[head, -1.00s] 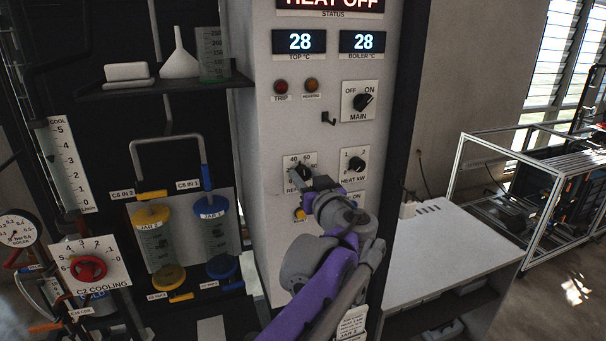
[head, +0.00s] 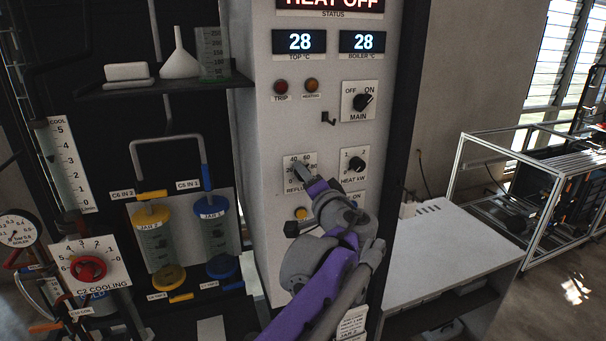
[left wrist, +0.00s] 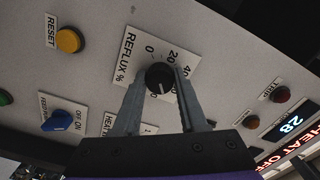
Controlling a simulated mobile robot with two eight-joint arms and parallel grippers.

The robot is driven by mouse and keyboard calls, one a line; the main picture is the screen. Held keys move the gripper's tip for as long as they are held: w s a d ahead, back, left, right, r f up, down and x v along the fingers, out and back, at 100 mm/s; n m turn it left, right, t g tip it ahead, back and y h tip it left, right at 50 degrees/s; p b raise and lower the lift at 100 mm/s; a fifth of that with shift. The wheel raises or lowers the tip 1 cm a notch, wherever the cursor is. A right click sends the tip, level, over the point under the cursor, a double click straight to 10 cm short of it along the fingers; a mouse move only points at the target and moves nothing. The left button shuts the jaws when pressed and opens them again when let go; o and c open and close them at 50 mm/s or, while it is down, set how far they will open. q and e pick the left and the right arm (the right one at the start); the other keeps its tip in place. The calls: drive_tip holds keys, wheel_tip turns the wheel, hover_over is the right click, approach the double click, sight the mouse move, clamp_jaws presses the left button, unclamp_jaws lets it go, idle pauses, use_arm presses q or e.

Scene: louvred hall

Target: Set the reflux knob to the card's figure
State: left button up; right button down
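The reflux knob (left wrist: 160,78) is black and round, on a white scale plate (left wrist: 128,66) marked REFLUX %. Figures 0, 20 and 40 show beside it. A pale pointer line on the knob faces the lower part of the left wrist view. My left gripper (left wrist: 161,83) has one grey finger on each side of the knob, close against it, and looks shut on it. In the head view my left gripper (head: 301,170) covers the knob and part of its plate (head: 291,161). My right gripper is not in view. I see no legible card figure.
The MAIN switch (head: 363,102) and HEAT kW knob (head: 356,165) are on the same panel. A yellow RESET button (left wrist: 68,40) and blue switch (left wrist: 58,121) are near the gripper. A hook (head: 328,118) juts out above. A shelf (head: 190,84) stands left.

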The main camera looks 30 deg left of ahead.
use_arm(q)
drive_tip(key=o, duration=0.4)
drive_tip(key=shift+o, duration=0.2)
drive_tip(key=v, duration=0.7)
drive_tip(key=shift+s, duration=0.1)
drive_tip(key=b+v, duration=0.1)
drive_tip(key=v, duration=0.9)
drive_tip(key=shift+s+d, duration=0.25)
drive_tip(key=shift+s, duration=0.05)
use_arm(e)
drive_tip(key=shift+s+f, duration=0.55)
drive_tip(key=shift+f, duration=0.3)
